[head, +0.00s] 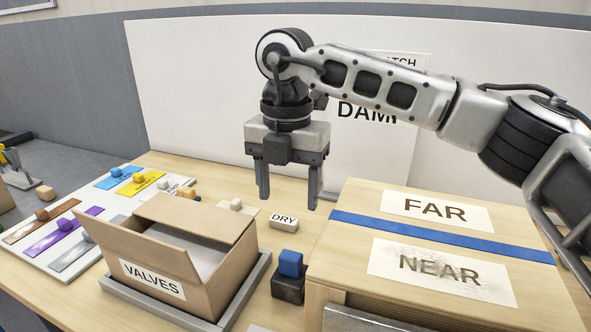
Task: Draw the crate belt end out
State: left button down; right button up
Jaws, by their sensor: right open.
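A wooden crate (328,262) stands at the right with a blue belt (440,236) lying across its top, between a FAR label (434,210) and a NEAR label (442,273). The belt reaches the crate's left top edge; I cannot make out a loose end. A blue block (290,263) sits on a dark block (288,290) just left of the crate; I cannot tell whether it belongs to the belt. My right gripper (288,196) points down, open and empty, above the table behind the blue block, left of the crate. My left gripper is not in view.
An open cardboard box marked VALVES (205,290) stands on a grey tray (247,293). A small DRY block (283,221) lies below the gripper. A white board with coloured strips (62,245) lies left. A white panel (190,90) with a sign closes off the back.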

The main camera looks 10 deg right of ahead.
send_over(290, 258)
notch_tip(290, 258, down, 5)
jog(key=shift+r+p, duration=0.1)
jog(key=shift+p, duration=0.35)
notch_tip(290, 258, down, 10)
jog(key=shift+r+p, duration=0.15)
jog(key=shift+p, duration=0.7)
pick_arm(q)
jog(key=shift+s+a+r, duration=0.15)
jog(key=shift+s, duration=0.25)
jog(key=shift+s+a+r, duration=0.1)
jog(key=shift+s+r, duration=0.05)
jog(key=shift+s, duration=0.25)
pick_arm(e)
jog(key=shift+w+f, duration=0.1)
jog(key=shift+f, duration=0.3)
jog(key=shift+c, duration=0.3)
jog(key=c, duration=0.6)
jog(key=o, duration=0.7)
jog(key=shift+c, duration=0.2)
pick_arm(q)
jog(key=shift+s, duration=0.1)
